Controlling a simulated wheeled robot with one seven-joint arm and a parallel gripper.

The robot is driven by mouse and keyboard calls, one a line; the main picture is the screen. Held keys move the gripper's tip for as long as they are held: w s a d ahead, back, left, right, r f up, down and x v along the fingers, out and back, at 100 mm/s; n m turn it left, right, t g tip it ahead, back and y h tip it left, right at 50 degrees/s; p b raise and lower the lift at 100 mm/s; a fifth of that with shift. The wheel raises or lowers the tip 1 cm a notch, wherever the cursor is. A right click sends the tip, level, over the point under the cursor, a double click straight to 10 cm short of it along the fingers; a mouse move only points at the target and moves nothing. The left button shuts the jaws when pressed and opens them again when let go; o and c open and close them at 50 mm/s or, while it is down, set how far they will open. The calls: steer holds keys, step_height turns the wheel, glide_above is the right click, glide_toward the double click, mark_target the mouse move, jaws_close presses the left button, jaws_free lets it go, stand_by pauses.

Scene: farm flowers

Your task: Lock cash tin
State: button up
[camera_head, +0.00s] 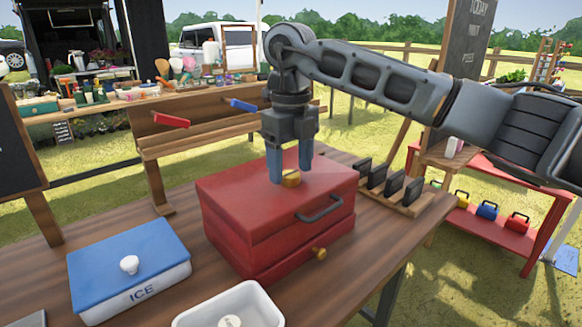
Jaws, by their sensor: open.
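The red cash tin (235,212) stands on the wooden table, its lid down, with a dark handle (320,208) on the front of its upper part. A brass knob-like piece (291,180) is on top of the lid. Another brass piece (320,253) sticks out low on the front. My gripper (290,170) points down over the lid. Its two blue-grey fingers are apart, with the top brass piece at their tips. I cannot tell whether they touch it. The gripper hides part of the tin's back edge.
A white ICE box with a blue lid (105,255) stands at the left. A white tray (192,319) is at the front edge of the picture. A wooden rack (408,209) with several black upright pieces stands right of the tin. Bare tabletop (345,285) lies in front right.

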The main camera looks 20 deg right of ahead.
steer(key=shift+f, duration=0.45)
steer(key=shift+c, duration=0.2)
steer(key=c, duration=1)
